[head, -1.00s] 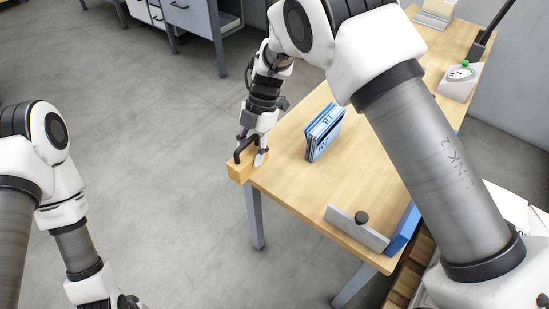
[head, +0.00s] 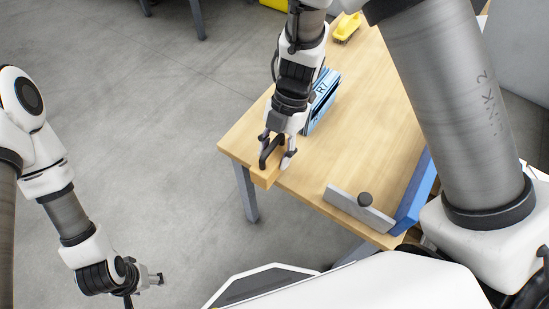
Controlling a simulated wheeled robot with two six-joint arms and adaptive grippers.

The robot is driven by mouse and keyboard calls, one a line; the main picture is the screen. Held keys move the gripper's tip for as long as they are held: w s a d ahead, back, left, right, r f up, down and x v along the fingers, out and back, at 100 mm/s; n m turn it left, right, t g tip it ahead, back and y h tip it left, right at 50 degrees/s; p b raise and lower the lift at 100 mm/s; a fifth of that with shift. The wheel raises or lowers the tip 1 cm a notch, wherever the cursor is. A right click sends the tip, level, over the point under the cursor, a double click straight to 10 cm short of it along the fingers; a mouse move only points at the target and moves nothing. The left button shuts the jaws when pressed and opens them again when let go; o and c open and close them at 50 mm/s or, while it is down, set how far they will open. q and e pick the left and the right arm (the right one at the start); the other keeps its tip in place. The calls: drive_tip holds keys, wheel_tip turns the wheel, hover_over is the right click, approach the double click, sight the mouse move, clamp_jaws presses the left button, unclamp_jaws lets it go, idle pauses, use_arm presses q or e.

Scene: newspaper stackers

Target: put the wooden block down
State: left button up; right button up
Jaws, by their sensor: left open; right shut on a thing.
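The wooden block (head: 264,179) is a light wood piece with a dark handle on top. My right gripper (head: 277,155) is shut on it by the handle. The block shows at the near left edge of the wooden table (head: 240,133), overlapping that edge in the picture. I cannot tell whether it touches the tabletop or hangs above it. My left gripper (head: 150,279) is open and empty, low at the left over the floor, away from the table.
A blue stack marked R7 (head: 323,100) stands just behind my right gripper. A grey plate with a black knob (head: 358,207) and a blue upright piece (head: 416,195) line the near right edge. A yellow brush (head: 347,27) lies at the back. The middle tabletop is clear.

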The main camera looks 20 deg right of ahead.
sight(274, 159)
wheel_tip(274, 159, down, 3)
drive_tip(key=shift+w+f+b, duration=0.15)
drive_tip(key=shift+f+b, duration=0.05)
drive_tip(key=shift+b, duration=0.2)
drive_tip(key=shift+w, duration=0.1)
use_arm(q)
drive_tip(key=shift+f, duration=0.65)
use_arm(e)
drive_tip(key=shift+r, duration=0.1)
drive_tip(key=o, duration=1.3)
drive_tip(key=shift+o, duration=0.2)
use_arm(q)
wheel_tip(274, 159, up, 4)
drive_tip(key=p, duration=0.4)
use_arm(e)
drive_tip(key=v, duration=1.2)
